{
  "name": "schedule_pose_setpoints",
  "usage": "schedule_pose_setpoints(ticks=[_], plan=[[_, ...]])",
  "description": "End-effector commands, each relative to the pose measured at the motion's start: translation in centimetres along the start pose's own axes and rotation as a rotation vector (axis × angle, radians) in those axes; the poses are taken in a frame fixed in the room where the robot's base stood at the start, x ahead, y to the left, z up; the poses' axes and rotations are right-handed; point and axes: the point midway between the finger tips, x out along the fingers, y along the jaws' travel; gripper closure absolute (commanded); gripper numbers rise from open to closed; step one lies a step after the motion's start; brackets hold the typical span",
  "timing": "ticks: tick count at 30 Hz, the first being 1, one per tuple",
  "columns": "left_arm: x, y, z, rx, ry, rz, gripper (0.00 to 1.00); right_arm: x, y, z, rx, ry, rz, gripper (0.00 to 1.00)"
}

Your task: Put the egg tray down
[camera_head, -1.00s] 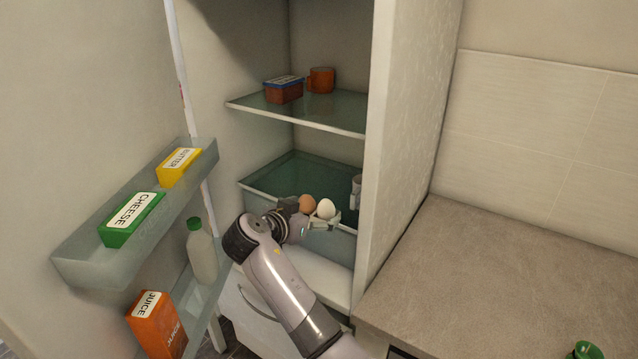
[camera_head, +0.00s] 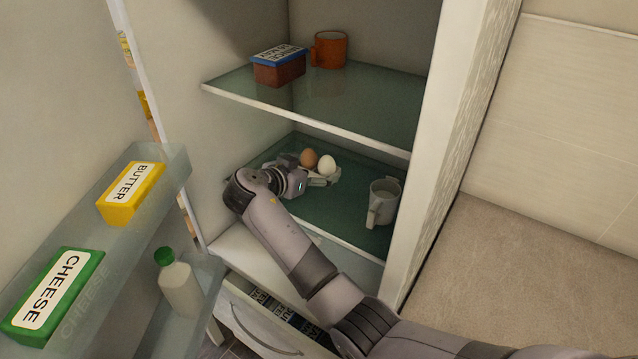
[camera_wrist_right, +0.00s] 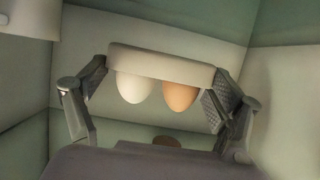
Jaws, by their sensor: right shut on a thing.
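The egg tray (camera_wrist_right: 160,63) is a pale holder carrying a white egg (camera_wrist_right: 134,88) and a brown egg (camera_wrist_right: 180,97). In the head view the brown egg (camera_head: 309,159) and white egg (camera_head: 327,165) show just beyond my right gripper (camera_head: 318,178), over the lower glass shelf (camera_head: 338,215) of the fridge. In the right wrist view both fingers of my right gripper (camera_wrist_right: 160,90) press on the ends of the tray. I cannot tell whether the tray touches the shelf; my gripper hides much of it. My left gripper is not in view.
A grey mug (camera_head: 384,203) stands on the lower shelf to the right. The upper shelf (camera_head: 330,105) holds a labelled box (camera_head: 279,70) and an orange mug (camera_head: 330,50). The open door at left holds butter (camera_head: 131,192), cheese (camera_head: 55,295) and a bottle (camera_head: 179,285).

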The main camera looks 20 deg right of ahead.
Motion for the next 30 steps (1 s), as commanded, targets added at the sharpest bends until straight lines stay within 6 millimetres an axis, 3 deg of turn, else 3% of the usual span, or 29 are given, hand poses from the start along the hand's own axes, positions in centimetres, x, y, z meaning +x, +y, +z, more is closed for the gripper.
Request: schedule_pose_setpoints(ticks=[3,7,11,19,29,30], plan=[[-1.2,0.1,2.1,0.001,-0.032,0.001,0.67,0.8,0.1,1.9,-0.005,0.000,0.002,0.41],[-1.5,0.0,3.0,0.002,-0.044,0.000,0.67,1.4,0.0,3.3,-0.001,0.002,0.000,0.41],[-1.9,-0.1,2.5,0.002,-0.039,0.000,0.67,1.9,0.1,4.6,-0.003,0.001,0.001,0.41],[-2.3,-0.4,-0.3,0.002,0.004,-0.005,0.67,3.0,0.0,7.2,0.000,0.002,0.000,0.41],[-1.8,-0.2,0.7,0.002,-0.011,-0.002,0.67,3.2,0.0,7.5,0.001,0.002,-0.001,0.41],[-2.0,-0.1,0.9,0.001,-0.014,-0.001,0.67,3.1,0.0,7.4,0.001,0.000,0.000,0.11]])
